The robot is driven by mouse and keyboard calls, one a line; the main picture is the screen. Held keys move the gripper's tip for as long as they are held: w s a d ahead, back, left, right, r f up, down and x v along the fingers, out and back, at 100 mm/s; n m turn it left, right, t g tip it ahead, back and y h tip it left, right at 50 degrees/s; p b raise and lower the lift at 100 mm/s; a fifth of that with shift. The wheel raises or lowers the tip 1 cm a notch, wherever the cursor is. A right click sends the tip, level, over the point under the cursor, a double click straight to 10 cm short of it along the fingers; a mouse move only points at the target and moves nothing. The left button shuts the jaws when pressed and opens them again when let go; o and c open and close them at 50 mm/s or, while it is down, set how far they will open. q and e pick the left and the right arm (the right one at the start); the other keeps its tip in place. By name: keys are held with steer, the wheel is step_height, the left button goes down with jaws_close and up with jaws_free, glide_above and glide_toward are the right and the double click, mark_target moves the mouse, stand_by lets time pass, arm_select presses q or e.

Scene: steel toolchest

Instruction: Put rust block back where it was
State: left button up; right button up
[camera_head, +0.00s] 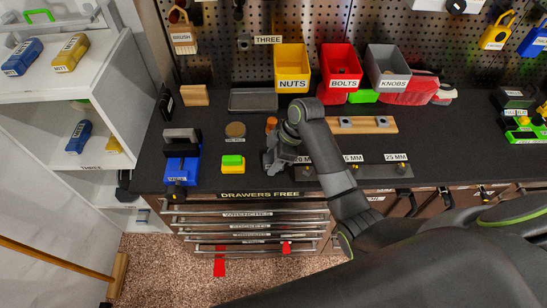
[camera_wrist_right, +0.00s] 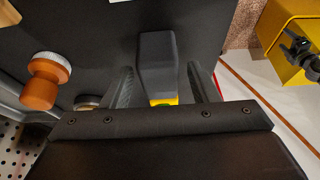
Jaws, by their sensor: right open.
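My right gripper (camera_head: 277,157) is over the dark bench top, right of a small yellow-and-green block (camera_head: 232,162). Its two fingers (camera_wrist_right: 160,88) show in the right wrist view, parted. A dark grey block-like shape (camera_wrist_right: 157,58) with yellow and green at its lower end lies between them in that view; I cannot tell whether they touch it. A rust-orange round piece (camera_head: 271,124) stands just behind the gripper, and it shows with a grey cap in the right wrist view (camera_wrist_right: 42,88). No block with a readable rust label shows. My left gripper is not in view.
A blue vise-like tool (camera_head: 182,165) stands left, a round disc (camera_head: 235,129) and grey tray (camera_head: 252,107) behind. Yellow NUTS (camera_head: 292,83), red BOLTS (camera_head: 341,83) and grey KNOBS (camera_head: 388,83) bins line the back. Drawers (camera_head: 250,226) lie below the front edge.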

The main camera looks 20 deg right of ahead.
steer(key=b+v, duration=0.1)
steer(key=v, duration=0.5)
steer(key=shift+d+r+b, duration=0.15)
steer(key=shift+d+b, duration=0.05)
steer(key=shift+b, duration=0.15)
steer(key=p+v, duration=0.2)
steer(key=v, duration=0.3)
steer(key=shift+s+r, duration=0.1)
steer(key=shift+r, duration=0.25)
